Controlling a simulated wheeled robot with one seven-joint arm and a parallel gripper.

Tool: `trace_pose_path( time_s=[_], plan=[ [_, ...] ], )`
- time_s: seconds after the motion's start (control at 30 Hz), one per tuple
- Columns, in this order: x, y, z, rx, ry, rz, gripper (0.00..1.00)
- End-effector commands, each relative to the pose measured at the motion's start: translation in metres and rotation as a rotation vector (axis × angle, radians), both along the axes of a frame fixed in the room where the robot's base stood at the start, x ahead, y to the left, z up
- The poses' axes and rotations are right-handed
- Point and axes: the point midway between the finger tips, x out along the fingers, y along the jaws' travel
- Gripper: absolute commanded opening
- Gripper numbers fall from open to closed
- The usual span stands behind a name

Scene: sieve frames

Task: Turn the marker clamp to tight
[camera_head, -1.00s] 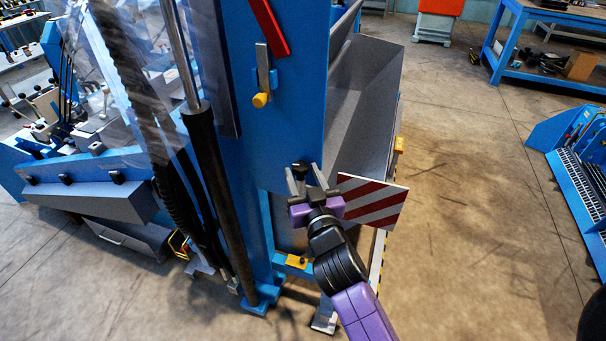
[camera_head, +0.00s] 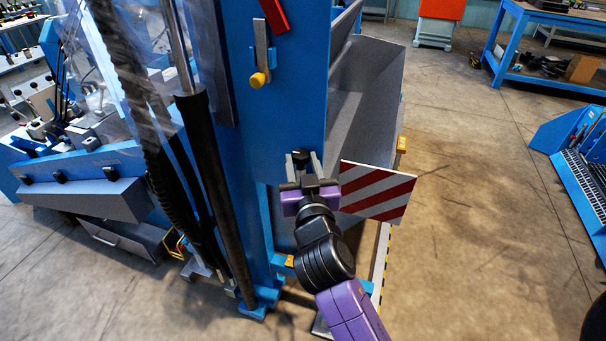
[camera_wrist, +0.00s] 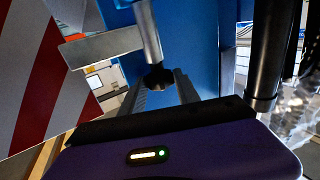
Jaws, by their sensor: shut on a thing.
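The marker clamp's black knob (camera_head: 300,156) is at the lower edge of the blue machine post. In the wrist view the knob (camera_wrist: 158,77) is lobed and sits at the end of a metal rod, between two grey fingers. My gripper (camera_head: 303,167) is shut on the knob, with a finger on each side; the exact contact is hard to see. The red-and-white striped marker board (camera_head: 377,190) stands just right of my gripper. It also fills the left of the wrist view (camera_wrist: 35,75). Which way the clamp is set cannot be told.
The blue post (camera_head: 290,100) carries a yellow-tipped lever (camera_head: 260,62) above my gripper. A black cylinder (camera_head: 205,170) and hoses stand to the left. A grey trough (camera_head: 375,95) lies behind the board. The floor to the right is open.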

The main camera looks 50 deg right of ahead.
Motion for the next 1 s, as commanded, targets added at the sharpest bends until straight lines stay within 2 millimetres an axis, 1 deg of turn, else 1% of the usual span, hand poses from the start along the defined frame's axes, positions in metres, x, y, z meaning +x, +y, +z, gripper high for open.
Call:
trace_pose_path(
  time_s=[0.03, 0.47, 0.5, 0.53, 0.83, 1.0],
  plan=[
    [0.001, 0.004, -0.004, 0.002, -0.003, 0.000, 0.00],
    [-0.001, 0.004, 0.000, 0.005, -0.003, -0.014, 0.00],
    [-0.001, 0.004, 0.000, 0.005, -0.003, -0.014, 0.46],
    [-0.001, 0.004, 0.000, 0.005, -0.003, -0.014, 0.47],
    [-0.002, 0.003, 0.000, 0.004, -0.003, -0.017, 0.47],
    [-0.013, 0.015, -0.002, 0.006, -0.003, -0.015, 0.47]
  ],
)
